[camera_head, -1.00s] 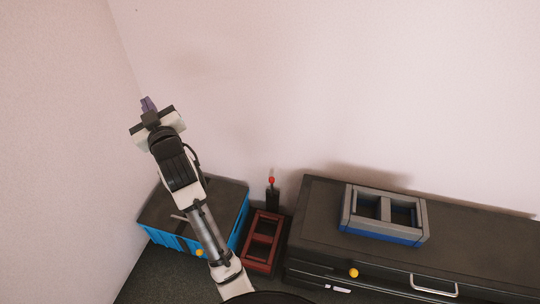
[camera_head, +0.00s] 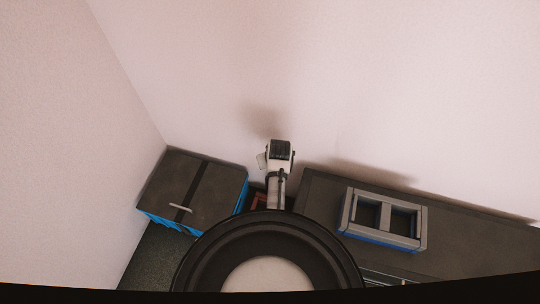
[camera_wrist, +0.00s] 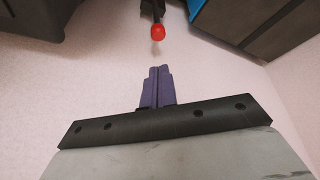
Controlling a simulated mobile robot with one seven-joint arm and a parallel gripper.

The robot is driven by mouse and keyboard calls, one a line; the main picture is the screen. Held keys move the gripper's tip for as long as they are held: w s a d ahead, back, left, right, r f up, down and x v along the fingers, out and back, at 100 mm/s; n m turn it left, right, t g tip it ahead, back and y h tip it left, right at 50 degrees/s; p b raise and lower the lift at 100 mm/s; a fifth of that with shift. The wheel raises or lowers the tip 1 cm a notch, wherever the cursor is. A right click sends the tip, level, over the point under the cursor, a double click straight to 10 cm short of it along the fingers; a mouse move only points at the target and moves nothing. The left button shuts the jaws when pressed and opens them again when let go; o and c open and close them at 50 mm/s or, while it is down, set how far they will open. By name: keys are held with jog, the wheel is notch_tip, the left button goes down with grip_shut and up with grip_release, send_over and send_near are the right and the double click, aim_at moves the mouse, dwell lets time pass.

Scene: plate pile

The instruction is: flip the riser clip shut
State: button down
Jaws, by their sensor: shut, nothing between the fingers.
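A black piece with a red ball tip (camera_wrist: 157,33) shows in the wrist view, at the top centre; I take it to be the riser clip's lever. Its base is cut off by the frame's top edge, so I cannot tell the clip's full position. My gripper (camera_wrist: 159,69) has its purple fingers together, pointing toward the red ball. A gap shows between fingertips and ball, and nothing is held. In the head view my arm covers the red-tipped piece, and the fingers are hidden there.
A blue crate with a dark lid (camera_head: 222,192) stands left, a dark cabinet (camera_head: 455,240) right. A grey and blue frame (camera_head: 422,222) sits on the cabinet. A red frame (camera_head: 258,196) shows partly between them. The pale wall (camera_head: 360,80) is close behind.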

dwell(0.3)
jog(key=b+x, duration=0.1)
jog(key=x, duration=0.9)
jog(key=shift+s+a, duration=0.1)
jog(key=s+a+f+t, duration=0.3)
jog(key=s, duration=0.6)
jog(key=shift+s+f+h+p, duration=0.15)
jog(key=shift+s+h+p, duration=0.1)
jog(key=shift+h+p, duration=0.2)
dwell(0.3)
jog(key=shift+s+a, duration=0.1)
jog(key=shift+s, duration=0.05)
